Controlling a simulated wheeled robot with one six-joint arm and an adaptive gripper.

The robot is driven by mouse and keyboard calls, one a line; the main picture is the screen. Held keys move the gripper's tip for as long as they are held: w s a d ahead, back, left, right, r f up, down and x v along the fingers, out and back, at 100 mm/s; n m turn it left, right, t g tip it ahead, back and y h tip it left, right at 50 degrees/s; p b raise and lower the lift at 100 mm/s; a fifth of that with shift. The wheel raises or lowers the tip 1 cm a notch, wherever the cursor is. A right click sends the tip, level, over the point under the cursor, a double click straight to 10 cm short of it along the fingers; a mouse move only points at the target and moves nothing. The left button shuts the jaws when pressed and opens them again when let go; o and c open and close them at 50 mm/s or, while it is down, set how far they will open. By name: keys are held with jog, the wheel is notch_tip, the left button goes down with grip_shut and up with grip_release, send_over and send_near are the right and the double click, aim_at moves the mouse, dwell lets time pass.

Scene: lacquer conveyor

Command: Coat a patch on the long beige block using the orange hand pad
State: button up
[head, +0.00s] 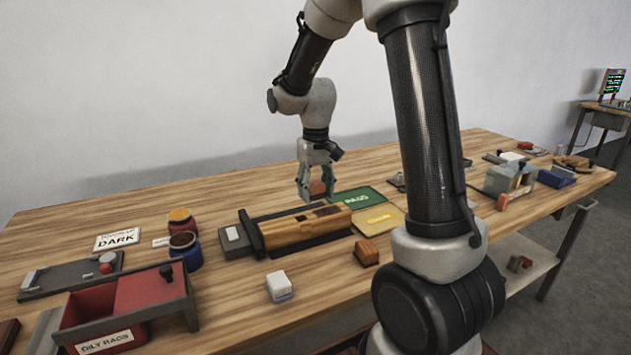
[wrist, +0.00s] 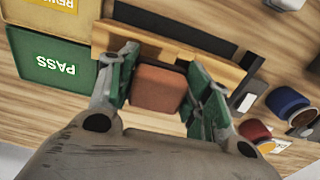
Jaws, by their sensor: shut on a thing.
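The long beige block (head: 288,232) lies lengthwise in a dark fixture (head: 262,213) on the wooden bench. A darker patch shows on its top toward the right end in the head view. My gripper (head: 316,193) is shut on the orange hand pad (head: 317,187), which sits between the green-sided fingers. In the wrist view the pad (wrist: 158,88) is gripped from both sides and the block (wrist: 170,48) lies just beyond it. The pad appears near the block's far side; whether it touches the block cannot be told. Its underside is hidden.
A green PASS card (head: 357,199) and a yellow card (head: 378,219) lie right of the block. A wooden piece (head: 367,252) and a white block (head: 279,287) stand in front. Jars (head: 185,250) and a red OILY RAGS bin (head: 100,318) are at left.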

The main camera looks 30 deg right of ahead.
jog(key=shift+r, duration=1.25)
